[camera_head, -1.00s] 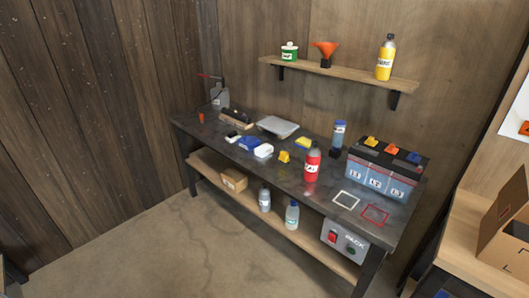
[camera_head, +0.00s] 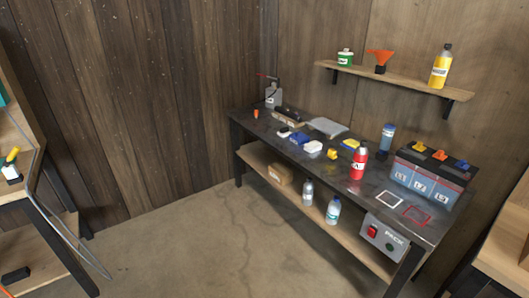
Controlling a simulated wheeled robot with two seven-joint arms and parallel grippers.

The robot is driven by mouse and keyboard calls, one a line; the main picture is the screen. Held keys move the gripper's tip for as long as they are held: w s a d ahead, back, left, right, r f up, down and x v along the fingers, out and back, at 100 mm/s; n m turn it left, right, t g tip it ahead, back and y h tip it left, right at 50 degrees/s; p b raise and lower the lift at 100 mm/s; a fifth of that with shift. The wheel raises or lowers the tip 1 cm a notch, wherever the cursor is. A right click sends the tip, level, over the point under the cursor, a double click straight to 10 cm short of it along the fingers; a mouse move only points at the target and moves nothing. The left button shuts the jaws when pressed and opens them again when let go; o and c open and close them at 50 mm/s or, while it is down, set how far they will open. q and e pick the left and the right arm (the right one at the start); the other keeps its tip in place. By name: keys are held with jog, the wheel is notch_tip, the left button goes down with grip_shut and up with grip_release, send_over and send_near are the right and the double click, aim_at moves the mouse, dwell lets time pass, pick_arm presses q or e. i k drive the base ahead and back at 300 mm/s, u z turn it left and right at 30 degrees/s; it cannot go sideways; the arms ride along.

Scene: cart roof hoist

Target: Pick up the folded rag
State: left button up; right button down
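I cannot tell for sure which thing is the folded rag. A small blue item (camera_head: 299,138) on the dark workbench (camera_head: 340,188) could be a folded cloth. A flat pale grey piece (camera_head: 327,127) lies behind it, and it is too small to tell whether it is cloth or a tray. A white item (camera_head: 313,147) lies just right of the blue one. Neither of my grippers is in view.
A red bottle (camera_head: 358,164), a blue bottle (camera_head: 387,137) and a battery block (camera_head: 430,176) stand on the bench. A wall shelf (camera_head: 395,80) hangs above. Another table (camera_head: 22,146) stands at left, with a cable (camera_head: 70,226) hanging. The floor between is clear.

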aim_at(312, 147)
jog(key=u, duration=0.7)
jog(key=i, duration=1.4)
jog(key=z, duration=0.8)
jog(key=i, duration=0.75)
jog(key=z, duration=1.25)
jog(key=i, duration=0.4)
jog(key=z, duration=0.4)
